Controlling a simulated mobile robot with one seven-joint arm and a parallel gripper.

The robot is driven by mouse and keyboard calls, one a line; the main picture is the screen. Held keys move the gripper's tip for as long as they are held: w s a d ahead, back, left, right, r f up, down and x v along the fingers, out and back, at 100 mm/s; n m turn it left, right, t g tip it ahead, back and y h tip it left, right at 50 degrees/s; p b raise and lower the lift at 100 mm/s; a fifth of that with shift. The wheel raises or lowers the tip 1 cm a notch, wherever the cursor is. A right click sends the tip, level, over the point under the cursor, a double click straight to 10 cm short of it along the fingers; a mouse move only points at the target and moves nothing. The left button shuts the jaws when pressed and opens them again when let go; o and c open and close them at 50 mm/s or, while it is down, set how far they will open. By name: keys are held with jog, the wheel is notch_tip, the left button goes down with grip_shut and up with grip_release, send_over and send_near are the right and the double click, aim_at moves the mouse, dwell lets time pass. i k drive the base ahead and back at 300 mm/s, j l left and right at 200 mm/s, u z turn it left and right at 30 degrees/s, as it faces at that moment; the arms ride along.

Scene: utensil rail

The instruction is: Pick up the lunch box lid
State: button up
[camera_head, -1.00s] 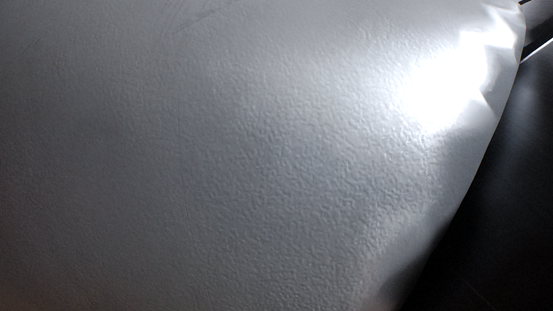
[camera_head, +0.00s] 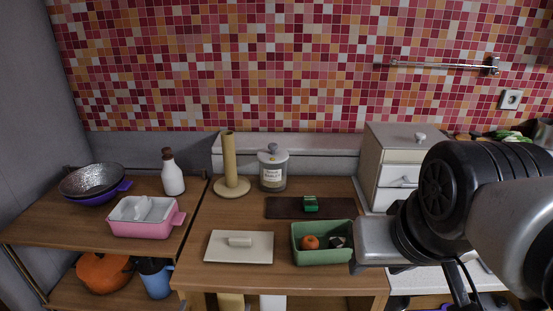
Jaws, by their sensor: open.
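A pale cream, flat rectangular piece with a raised bar handle, which looks like the lunch box lid (camera_head: 258,257), lies flat on the wooden counter in the head view. To its right, apart from it, is an open green box (camera_head: 323,258) holding an orange round item and a dark and white item. My arm reaches in from the right, its silver end part beside and partly over the green box's right edge. No gripper fingers show. The lid is unobstructed, and nothing touches its handle.
A dark board (camera_head: 285,207) with a green item (camera_head: 311,204), a paper-roll stand (camera_head: 229,165) and a jar (camera_head: 272,170) stand behind. A pink dish (camera_head: 145,228), white bottle (camera_head: 172,175) and bowls (camera_head: 95,184) are left. A drawer cabinet (camera_head: 395,165) is behind my arm.

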aim_at(234, 247)
jog(key=j, duration=0.75)
jog(key=i+j, duration=0.1)
jog(key=j, duration=0.65)
jog(key=j+u, duration=0.1)
jog(key=j, duration=0.65)
jog(key=i, duration=0.05)
